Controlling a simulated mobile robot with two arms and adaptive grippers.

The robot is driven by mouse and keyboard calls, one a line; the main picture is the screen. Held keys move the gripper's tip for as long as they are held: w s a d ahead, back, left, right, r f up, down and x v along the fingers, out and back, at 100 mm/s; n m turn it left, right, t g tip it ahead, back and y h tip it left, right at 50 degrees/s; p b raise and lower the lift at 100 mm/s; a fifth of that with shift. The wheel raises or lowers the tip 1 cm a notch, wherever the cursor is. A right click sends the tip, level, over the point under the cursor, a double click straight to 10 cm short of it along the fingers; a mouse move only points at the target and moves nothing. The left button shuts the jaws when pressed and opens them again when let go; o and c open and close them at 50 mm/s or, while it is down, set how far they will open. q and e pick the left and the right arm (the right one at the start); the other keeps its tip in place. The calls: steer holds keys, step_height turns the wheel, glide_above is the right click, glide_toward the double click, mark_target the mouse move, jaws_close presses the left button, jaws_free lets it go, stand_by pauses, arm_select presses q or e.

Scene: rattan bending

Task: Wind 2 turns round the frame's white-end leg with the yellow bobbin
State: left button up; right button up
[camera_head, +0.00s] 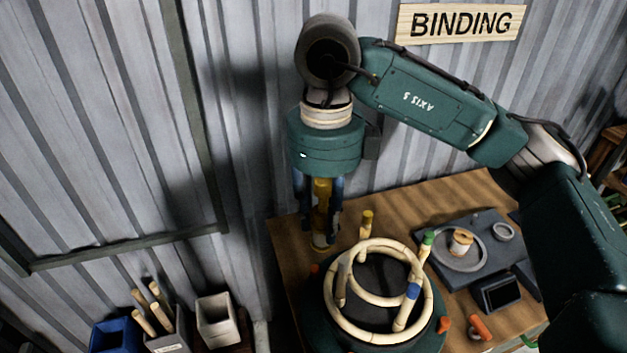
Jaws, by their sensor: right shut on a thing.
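The rattan frame (334,316) is a pale double ring on a dark round stand. Its upright legs have yellow, green and blue ends. The leg at the left (341,287) shows no bright colour and seems to be the white-end leg; its top lies close to the ring and is hard to make out. My right gripper (321,222) points down behind and left of the frame, shut on the yellow bobbin (321,190). The bobbin is upright between the fingers, apart from the left leg in the picture. I cannot make out any strand. My left gripper is not in view.
A grey tray (462,224) at the right of the wooden table (487,192) holds a pale spool (460,242) and a ring. A black box (497,293) and orange-handled tool (480,327) lie nearer. Bins, one with sticks (158,315), stand lower left. A wall rises behind.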

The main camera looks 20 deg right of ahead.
mark_target(321, 241)
steer(key=shift+w+a+r+m, duration=0.15)
steer(key=shift+r+m, duration=0.1)
steer(key=shift+r, duration=0.2)
steer(key=shift+w+a+r+m, duration=0.15)
steer(key=shift+r+m, duration=0.1)
steer(key=shift+r, duration=0.35)
steer(key=shift+d+m, duration=0.1)
steer(key=shift+m, duration=0.2)
steer(key=shift+s+d+f+b, duration=0.1)
steer(key=shift+s+f+b, duration=0.2)
steer(key=shift+f, duration=0.2)
step_height(321, 241, down, 7)
steer(key=b, duration=0.4)
steer(key=shift+w, duration=0.1)
arm_select(q)
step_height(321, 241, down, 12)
steer(key=b, duration=0.7)
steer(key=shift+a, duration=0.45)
arm_select(e)
step_height(321, 241, down, 8)
steer(key=shift+r, duration=0.1)
